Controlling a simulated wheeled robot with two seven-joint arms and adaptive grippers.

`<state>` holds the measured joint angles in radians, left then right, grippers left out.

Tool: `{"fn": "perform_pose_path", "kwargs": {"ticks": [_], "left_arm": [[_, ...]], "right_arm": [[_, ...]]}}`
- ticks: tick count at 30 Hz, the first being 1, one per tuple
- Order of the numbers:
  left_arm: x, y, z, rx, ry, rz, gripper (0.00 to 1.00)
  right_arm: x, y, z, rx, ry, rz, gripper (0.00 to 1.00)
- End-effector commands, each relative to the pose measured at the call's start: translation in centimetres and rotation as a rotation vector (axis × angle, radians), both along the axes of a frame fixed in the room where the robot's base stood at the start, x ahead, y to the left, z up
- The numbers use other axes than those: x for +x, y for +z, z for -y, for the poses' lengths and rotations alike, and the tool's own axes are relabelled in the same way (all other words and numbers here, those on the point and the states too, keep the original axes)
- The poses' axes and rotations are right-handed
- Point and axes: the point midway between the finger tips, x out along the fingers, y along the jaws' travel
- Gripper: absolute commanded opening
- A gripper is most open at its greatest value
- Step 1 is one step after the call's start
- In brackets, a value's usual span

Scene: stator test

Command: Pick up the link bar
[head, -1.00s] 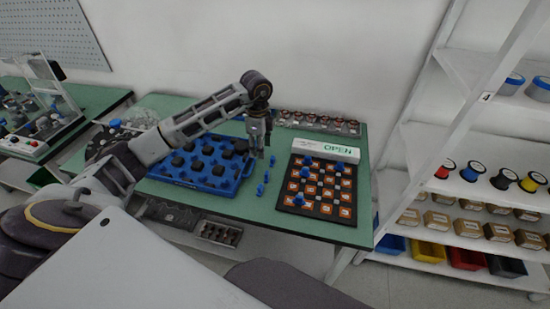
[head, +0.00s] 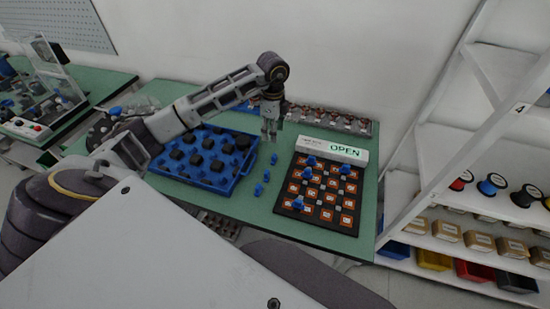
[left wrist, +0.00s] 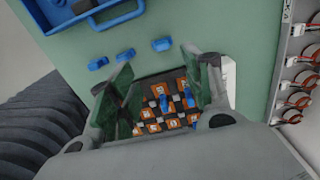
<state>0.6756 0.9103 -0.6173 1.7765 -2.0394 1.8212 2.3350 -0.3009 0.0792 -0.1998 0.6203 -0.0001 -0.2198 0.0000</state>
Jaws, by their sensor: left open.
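Several small blue pieces stand or lie on the green table between the tray and the board, at the far (head: 274,158), middle (head: 266,176) and near (head: 258,189) spots. They are the likely link bars, but too small to tell for sure. The left wrist view also shows them as a row of blue pieces (left wrist: 126,55). My left gripper (head: 269,138) points down above the table near the far blue piece. Its two fingers (left wrist: 157,68) are spread and empty in the left wrist view. My right gripper is not seen.
A blue tray (head: 205,184) of dark blocks is to the left. A row of reddish parts (head: 335,122) lines the back.

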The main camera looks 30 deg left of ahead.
Motion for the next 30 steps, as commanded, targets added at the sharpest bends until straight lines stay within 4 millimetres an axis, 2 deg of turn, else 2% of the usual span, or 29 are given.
{"fn": "perform_pose_path", "kwargs": {"ticks": [8, 24, 30], "left_arm": [[0.0, -0.6, 0.0, 0.0, 0.0, -0.002, 0.5], [0.0, -7.0, 0.0, -0.002, 0.001, -0.003, 0.5], [0.0, -8.4, 0.0, -0.001, 0.0, 0.0, 0.5]], "right_arm": [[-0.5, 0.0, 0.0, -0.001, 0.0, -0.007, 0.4], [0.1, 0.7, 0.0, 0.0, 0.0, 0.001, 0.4], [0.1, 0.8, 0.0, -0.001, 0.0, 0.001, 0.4]]}}
